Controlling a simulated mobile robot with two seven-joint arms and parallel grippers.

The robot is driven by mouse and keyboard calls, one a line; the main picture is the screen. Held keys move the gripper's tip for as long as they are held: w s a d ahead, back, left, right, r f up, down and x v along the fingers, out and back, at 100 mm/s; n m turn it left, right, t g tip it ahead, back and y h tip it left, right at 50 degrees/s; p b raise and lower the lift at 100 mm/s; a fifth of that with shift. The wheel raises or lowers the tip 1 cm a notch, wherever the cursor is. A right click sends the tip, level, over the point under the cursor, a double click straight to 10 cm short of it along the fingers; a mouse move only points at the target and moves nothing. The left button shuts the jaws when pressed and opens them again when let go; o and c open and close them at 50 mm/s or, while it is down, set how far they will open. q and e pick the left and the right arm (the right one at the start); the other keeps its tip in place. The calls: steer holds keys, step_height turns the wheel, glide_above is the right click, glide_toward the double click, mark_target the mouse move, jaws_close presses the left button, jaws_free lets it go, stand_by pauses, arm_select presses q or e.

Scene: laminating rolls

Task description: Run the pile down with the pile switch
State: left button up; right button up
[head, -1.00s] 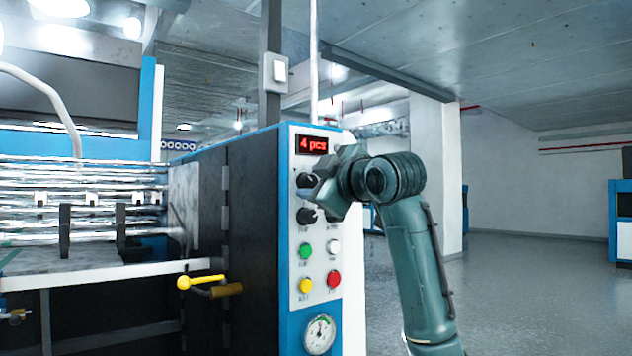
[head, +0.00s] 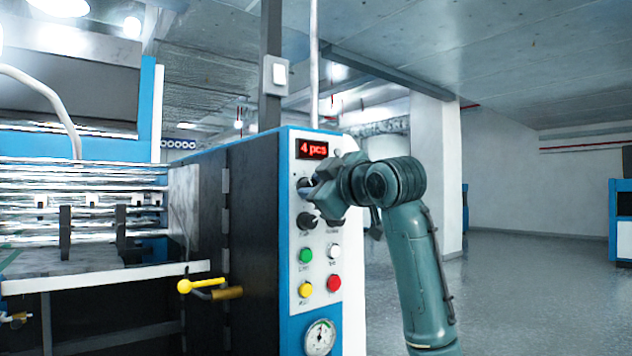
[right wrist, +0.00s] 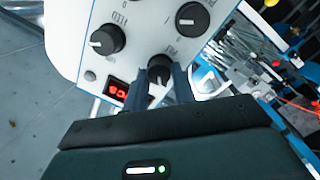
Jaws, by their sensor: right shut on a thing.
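The pile switch is a black round knob (right wrist: 160,68) with a white pointer mark, in the right wrist view; letters that look like "PIL" are printed beside it. In the head view it is the upper left knob (head: 304,184), partly covered by my gripper. My right gripper (head: 319,190) is at the panel's upper part, coming from the right; in the right wrist view its two fingers (right wrist: 165,78) are shut on the knob, one on each side. The red display (head: 313,149) above reads "4 pcs". My left gripper is not in view.
Below are a black knob (head: 307,220), green (head: 306,254), white (head: 334,251), yellow (head: 305,289) and red (head: 334,283) buttons and a gauge (head: 320,337). A yellow-knobbed lever (head: 185,286) juts out at left. The floor at right is open.

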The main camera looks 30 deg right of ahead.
steer(key=shift+r+m+p, duration=0.1)
steer(key=shift+m+p, duration=0.35)
steer(key=shift+m, duration=0.35)
steer(key=shift+m+p, duration=0.65)
steer(key=shift+m, duration=0.55)
steer(key=shift+m+p, duration=0.3)
steer(key=shift+m, duration=0.3)
steer(key=shift+m+g, duration=0.3)
steer(key=shift+m, duration=0.2)
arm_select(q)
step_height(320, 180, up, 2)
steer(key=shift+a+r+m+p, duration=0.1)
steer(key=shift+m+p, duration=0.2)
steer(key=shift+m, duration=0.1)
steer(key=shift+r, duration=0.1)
arm_select(e)
steer(key=shift+y, duration=0.4)
steer(key=o, duration=1)
arm_select(q)
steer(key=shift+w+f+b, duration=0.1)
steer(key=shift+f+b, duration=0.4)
steer(key=shift+b, duration=0.5)
arm_select(e)
steer(key=s, duration=1.3)
steer(key=shift+r, duration=0.4)
